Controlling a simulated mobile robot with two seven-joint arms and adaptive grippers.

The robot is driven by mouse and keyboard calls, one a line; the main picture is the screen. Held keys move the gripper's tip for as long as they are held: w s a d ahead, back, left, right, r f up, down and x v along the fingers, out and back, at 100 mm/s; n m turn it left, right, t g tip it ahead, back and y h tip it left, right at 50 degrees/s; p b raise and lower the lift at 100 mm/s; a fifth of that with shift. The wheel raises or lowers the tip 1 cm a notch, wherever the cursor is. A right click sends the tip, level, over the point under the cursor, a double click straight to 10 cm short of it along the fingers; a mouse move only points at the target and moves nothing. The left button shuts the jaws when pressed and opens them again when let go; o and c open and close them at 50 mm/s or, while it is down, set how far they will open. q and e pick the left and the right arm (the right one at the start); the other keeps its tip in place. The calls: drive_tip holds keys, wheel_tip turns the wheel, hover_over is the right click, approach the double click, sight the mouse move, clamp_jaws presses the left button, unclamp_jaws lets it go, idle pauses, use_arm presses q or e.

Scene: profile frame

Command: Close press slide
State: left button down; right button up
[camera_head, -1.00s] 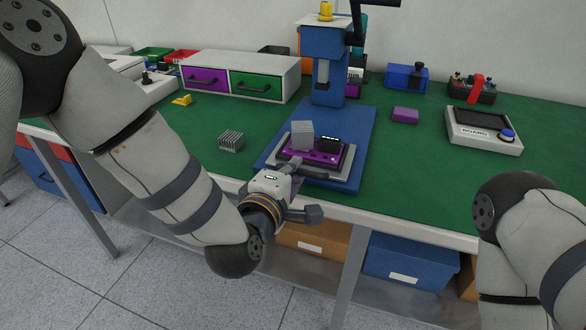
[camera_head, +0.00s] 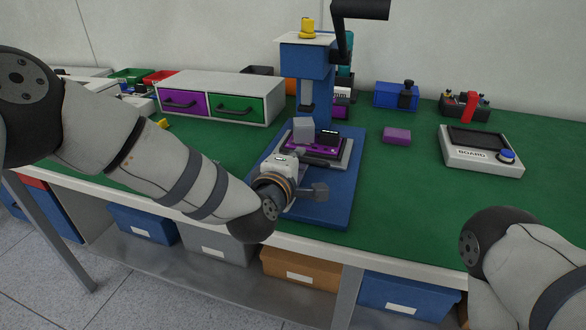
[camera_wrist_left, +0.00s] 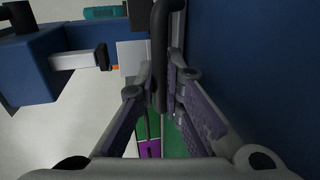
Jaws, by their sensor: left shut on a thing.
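The blue press (camera_head: 308,62) stands on a blue base (camera_head: 335,205) on the green bench. Its slide, a grey plate (camera_head: 345,160), sits around the middle of the base, with bare base in front. On it lie a purple board (camera_head: 328,149), a grey block (camera_head: 304,130) and a black part. The block stands close below the press ram (camera_head: 306,98). My left gripper (camera_head: 299,166) is at the slide's front, its fingers partly hidden. In the left wrist view its fingers close on a dark bar handle (camera_wrist_left: 159,60). My right gripper is out of view; only its arm shows.
A drawer unit (camera_head: 222,84) stands back left. A purple box (camera_head: 397,135) and a white board device (camera_head: 480,155) lie on the right. The press lever (camera_head: 360,10) juts out above. Green bench right of the base is clear.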

use_arm(q)
drive_tip(key=shift+r+x, duration=0.2)
drive_tip(key=shift+x, duration=0.75)
drive_tip(key=c, duration=2)
unclamp_jaws()
drive_tip(key=shift+s, duration=0.1)
drive_tip(key=shift+o, duration=0.2)
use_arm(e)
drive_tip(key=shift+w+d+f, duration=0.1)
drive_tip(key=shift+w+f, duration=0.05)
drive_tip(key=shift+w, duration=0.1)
use_arm(q)
drive_tip(key=v, duration=1.2)
drive_tip(key=shift+a, duration=0.1)
